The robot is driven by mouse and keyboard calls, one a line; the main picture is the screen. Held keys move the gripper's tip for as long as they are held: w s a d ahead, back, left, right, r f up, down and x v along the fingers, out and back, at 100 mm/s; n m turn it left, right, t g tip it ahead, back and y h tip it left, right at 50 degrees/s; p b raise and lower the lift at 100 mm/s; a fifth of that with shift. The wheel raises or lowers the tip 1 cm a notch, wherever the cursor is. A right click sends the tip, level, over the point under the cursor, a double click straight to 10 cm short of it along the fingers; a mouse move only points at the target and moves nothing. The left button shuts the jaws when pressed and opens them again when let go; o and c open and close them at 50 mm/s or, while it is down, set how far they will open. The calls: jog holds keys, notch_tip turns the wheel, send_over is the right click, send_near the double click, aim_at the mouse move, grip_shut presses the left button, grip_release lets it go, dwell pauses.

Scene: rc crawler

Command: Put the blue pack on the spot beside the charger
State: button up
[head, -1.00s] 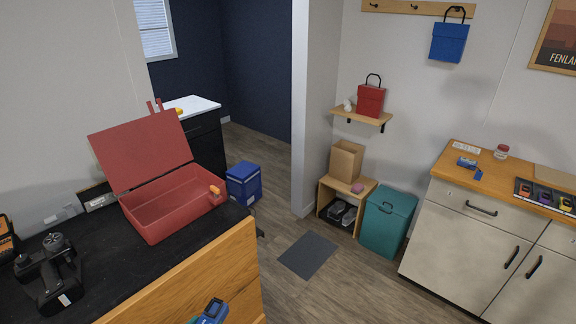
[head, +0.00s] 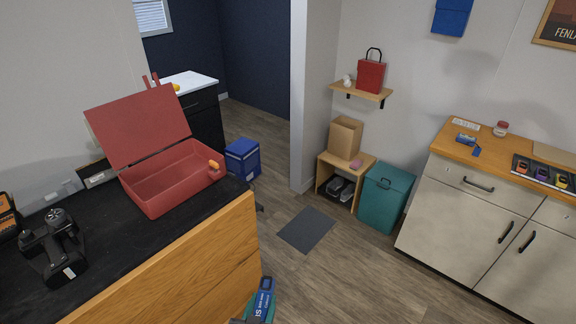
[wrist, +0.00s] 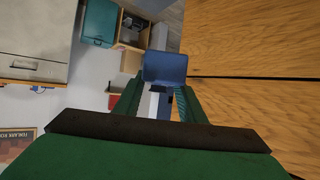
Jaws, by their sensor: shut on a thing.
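The blue pack (head: 264,297), with pale lettering and a dark end, is held by my gripper (head: 256,318) at the bottom of the head view. In the wrist view the blue pack (wrist: 165,66) sticks out past the green fingers of my gripper (wrist: 157,98), which are shut on it. The pack is in front of the wooden cabinet front, apart from the black counter (head: 110,238). A grey box-like device (head: 98,176) stands on that counter behind the red case; I cannot tell whether it is the charger. An orange-and-black object (head: 8,217) is cut off at the left edge.
A blue box (head: 242,158) and a teal bin (head: 385,198) are on the floor. A wooden-topped cabinet (head: 465,200) is at right. Floor around the grey mat (head: 306,229) is clear.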

jog(key=w+d+f+n+y, duration=0.1)
jog(key=w+d+f, duration=0.3)
jog(key=d+f, duration=0.3)
notch_tip(320, 180, down, 3)
jog(key=shift+w+d+r+n+y, duration=0.1)
jog(key=shift+w+d+n+y, duration=0.1)
jog(key=shift+w+n+y, duration=0.15)
jog(key=shift+d, duration=0.1)
